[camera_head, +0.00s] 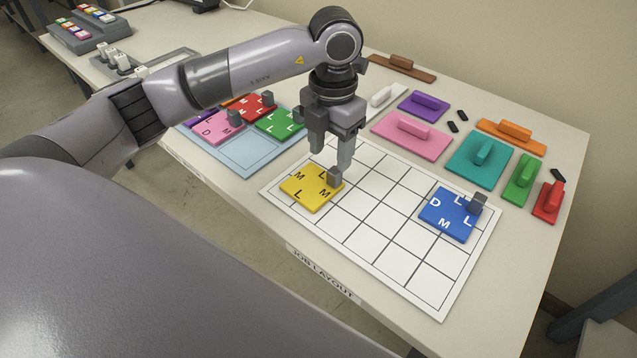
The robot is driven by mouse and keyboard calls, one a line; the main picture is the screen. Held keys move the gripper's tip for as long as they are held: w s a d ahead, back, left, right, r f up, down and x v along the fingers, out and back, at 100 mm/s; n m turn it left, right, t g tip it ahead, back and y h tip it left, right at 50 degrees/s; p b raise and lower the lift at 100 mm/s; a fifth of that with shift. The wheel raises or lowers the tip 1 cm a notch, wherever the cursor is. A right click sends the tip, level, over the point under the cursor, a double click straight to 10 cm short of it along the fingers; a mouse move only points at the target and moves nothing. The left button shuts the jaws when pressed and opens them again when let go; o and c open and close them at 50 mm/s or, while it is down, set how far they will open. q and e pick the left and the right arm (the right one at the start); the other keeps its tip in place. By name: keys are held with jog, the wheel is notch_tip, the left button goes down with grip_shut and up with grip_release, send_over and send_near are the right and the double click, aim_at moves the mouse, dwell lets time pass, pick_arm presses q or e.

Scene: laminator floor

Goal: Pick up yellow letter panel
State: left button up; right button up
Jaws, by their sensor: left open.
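The yellow letter panel (308,191) lies flat on the white grid sheet (400,271), near its left corner. It carries the letters M, L, M and L and has a grey block handle (335,177) at its right edge. My left gripper (330,155) is above the panel, pointing down, with its fingers apart and empty. One fingertip is close to the grey handle; I cannot tell whether they touch. My right gripper is not in view.
A blue letter panel (447,219) lies on the grid's right side. A light blue mat (245,162) with red, green and pink panels is at left. Several handled coloured plates, such as the teal one (465,168), line the back. The middle grid squares are clear.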

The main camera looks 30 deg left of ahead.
aim_at(334, 171)
pick_arm(q)
jog(key=f, duration=0.5)
jog(key=shift+w+d+f, duration=0.15)
jog(key=shift+d+f, duration=0.05)
jog(key=shift+d, duration=0.1)
jog(key=shift+c, duration=0.3)
grip_shut()
jog(key=shift+r, duration=0.1)
